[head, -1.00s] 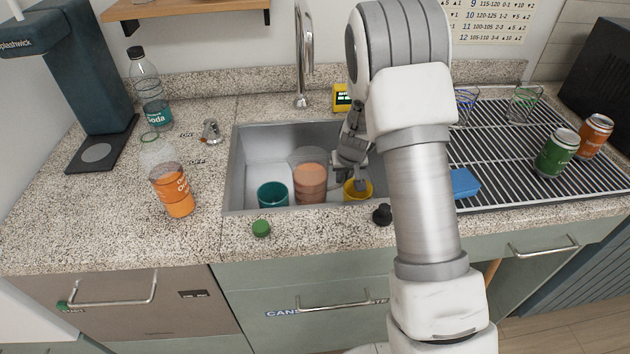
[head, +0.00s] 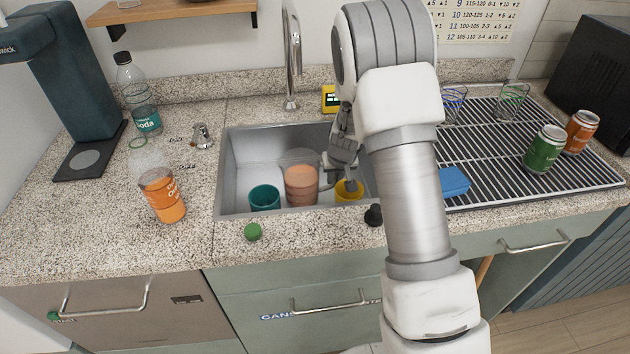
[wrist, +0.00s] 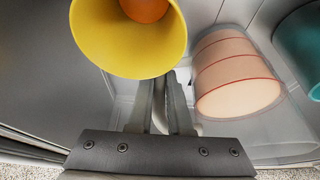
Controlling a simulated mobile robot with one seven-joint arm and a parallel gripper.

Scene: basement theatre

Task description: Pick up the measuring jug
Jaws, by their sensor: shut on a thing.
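The clear measuring jug (head: 301,188), with peach contents and red lines, stands in the sink between a teal cup (head: 264,198) and a yellow cup (head: 348,191). In the wrist view the jug (wrist: 235,80) lies right of my fingers, its clear walls hard to make out. My gripper (wrist: 165,78) is low in the sink between jug and yellow cup (wrist: 128,45). The jaws are shut on a pale, curved part that looks like the jug's handle. The yellow cup's rim overlaps the fingertips in view. In the head view my gripper (head: 348,172) partly hides this spot.
The sink (head: 235,165) walls surround the cups closely. A black stopper (head: 374,215) and green cap (head: 253,232) lie on the front edge. The faucet (head: 291,60) stands behind. Right is a rack with a blue sponge (head: 453,181) and cans; left, an orange bottle (head: 162,195).

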